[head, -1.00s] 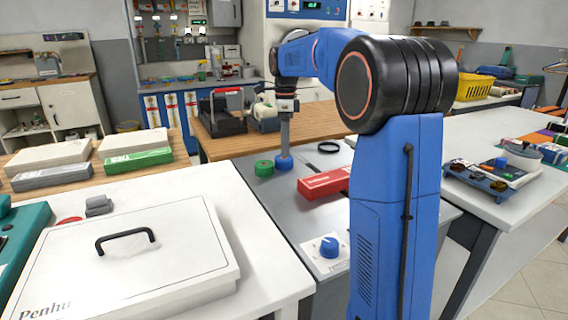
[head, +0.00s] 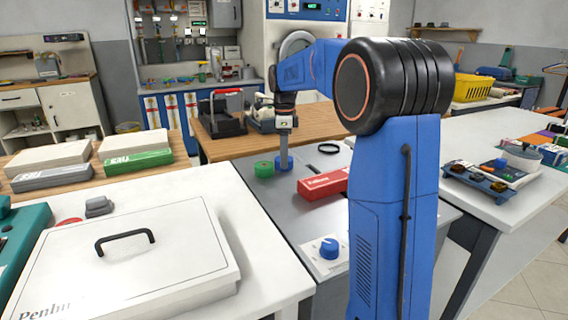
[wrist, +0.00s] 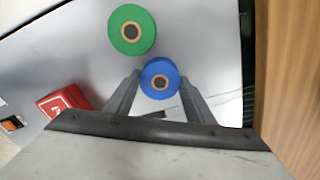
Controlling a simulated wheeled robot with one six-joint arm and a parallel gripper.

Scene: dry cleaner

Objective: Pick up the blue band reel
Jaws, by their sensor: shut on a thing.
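The blue band reel (head: 284,163) is at the back of the grey worktop. In the wrist view the blue reel (wrist: 160,69) sits between the fingertips of my gripper (wrist: 160,84). My gripper (head: 284,150) points down from above and is shut on the reel. I see no clear gap that shows the reel lifted off the worktop. A green reel (head: 264,168) stands just left of it in the head view, apart from the fingers; it also shows in the wrist view (wrist: 120,25).
A red box (head: 322,184) lies in front and to the right on the grey worktop (head: 270,205). A black ring (head: 328,148) lies behind it. A blue knob (head: 329,248) on a white plate is nearer. A white lidded case (head: 185,225) stands at left.

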